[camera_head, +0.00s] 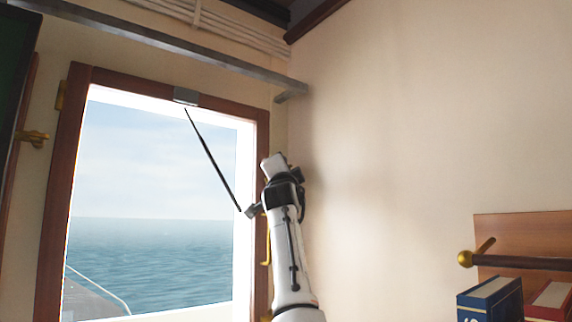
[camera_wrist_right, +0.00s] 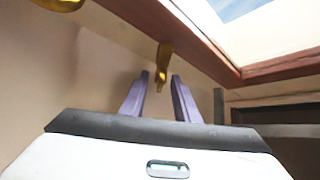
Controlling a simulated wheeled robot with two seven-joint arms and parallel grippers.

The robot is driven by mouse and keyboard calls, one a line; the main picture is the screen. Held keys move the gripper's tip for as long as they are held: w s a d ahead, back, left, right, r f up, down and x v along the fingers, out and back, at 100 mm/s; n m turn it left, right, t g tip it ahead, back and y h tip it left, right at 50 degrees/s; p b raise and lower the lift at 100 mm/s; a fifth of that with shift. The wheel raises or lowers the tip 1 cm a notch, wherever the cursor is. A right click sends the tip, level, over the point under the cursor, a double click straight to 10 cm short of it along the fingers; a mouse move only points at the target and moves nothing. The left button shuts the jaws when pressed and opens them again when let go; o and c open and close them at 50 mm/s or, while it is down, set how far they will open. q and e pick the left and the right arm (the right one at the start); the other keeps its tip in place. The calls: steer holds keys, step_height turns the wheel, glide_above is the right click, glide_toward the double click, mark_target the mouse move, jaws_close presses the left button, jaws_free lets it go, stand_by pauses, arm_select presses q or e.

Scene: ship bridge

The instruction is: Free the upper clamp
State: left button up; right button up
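The window's brown wooden frame (camera_head: 55,215) stands at the left in the head view. My right arm reaches up in front of its right side. In the right wrist view my right gripper (camera_wrist_right: 159,79) has its two fingers apart. A brass clamp (camera_wrist_right: 164,56) on the frame hangs down into view between the fingertips, with a gap visible on each side. Whether the fingers touch it I cannot tell. A second brass piece (camera_wrist_right: 60,3) shows at the top left there. In the head view a brass handle (camera_head: 266,240) shows low beside my arm. My left gripper is out of view.
A black wiper (camera_head: 212,160) hangs across the window glass, close to my right wrist. A metal rail (camera_head: 180,45) runs above the window. Brass fittings (camera_head: 33,137) are at the left. Books (camera_head: 490,301) and a rod (camera_head: 520,261) stand at the lower right.

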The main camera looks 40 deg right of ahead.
steer(key=shift+w, duration=0.1)
jaws_close()
steer(key=shift+d+n+t, duration=0.15)
steer(key=shift+n+t, duration=0.75)
steer(key=shift+n, duration=0.2)
steer(key=shift+n+t+y, duration=0.5)
steer(key=shift+n+t, duration=0.3)
steer(key=shift+n, duration=0.1)
jaws_free()
steer(key=shift+b, duration=0.3)
